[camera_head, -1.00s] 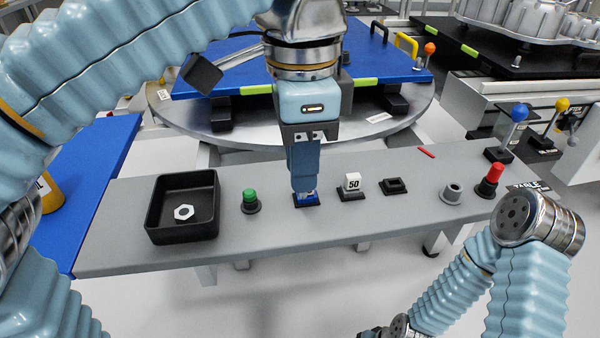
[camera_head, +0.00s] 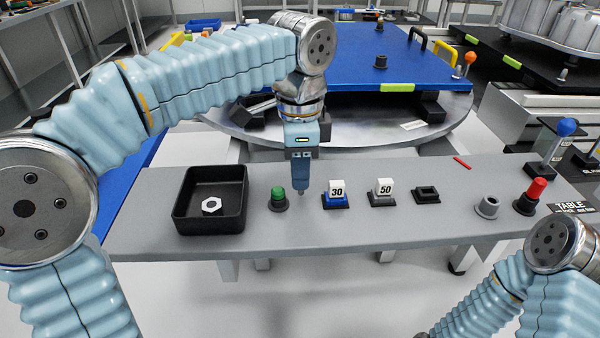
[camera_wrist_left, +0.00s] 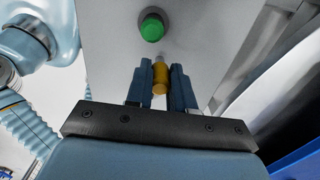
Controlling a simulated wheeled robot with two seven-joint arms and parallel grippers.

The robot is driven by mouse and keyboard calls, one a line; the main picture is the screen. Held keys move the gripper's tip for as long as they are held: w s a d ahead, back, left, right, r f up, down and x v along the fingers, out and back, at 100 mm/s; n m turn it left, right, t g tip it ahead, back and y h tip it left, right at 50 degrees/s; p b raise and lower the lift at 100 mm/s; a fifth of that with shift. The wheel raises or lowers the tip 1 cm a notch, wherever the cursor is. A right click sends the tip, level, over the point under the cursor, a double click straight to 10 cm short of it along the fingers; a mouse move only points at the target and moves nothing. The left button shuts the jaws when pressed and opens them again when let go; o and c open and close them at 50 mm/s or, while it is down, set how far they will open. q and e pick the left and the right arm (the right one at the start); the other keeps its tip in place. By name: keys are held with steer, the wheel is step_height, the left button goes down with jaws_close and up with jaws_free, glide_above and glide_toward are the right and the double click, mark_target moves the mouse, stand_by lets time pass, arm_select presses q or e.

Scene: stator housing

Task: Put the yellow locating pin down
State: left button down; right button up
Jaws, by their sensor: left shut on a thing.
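The yellow locating pin (camera_wrist_left: 160,77) is held between the two fingers of my left gripper (camera_wrist_left: 161,88) in the left wrist view, with its pale tip pointing away from the gripper. In the head view my left gripper (camera_head: 301,186) points down over the grey bench, between the green button and the white block marked 30. There the fingers hide most of the pin, and only a small grey tip shows below them. I cannot tell whether the tip touches the bench. My right gripper is not in view; only part of the right arm shows at lower right.
The grey bench (camera_head: 330,232) carries a black tray (camera_head: 183,217) with a nut (camera_head: 211,205), a green button (camera_head: 278,196), blocks marked 30 (camera_head: 336,189) and 50 (camera_head: 383,187), an empty black socket (camera_head: 426,194), a grey ring (camera_head: 488,206) and a red button (camera_head: 536,189).

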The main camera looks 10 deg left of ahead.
arm_select(q)
steer(key=shift+f, duration=0.3)
steer(key=shift+f, duration=0.2)
steer(key=c, duration=1)
jaws_free()
steer(key=shift+r, duration=0.15)
step_height(320, 180, up, 12)
steer(key=p, duration=0.3)
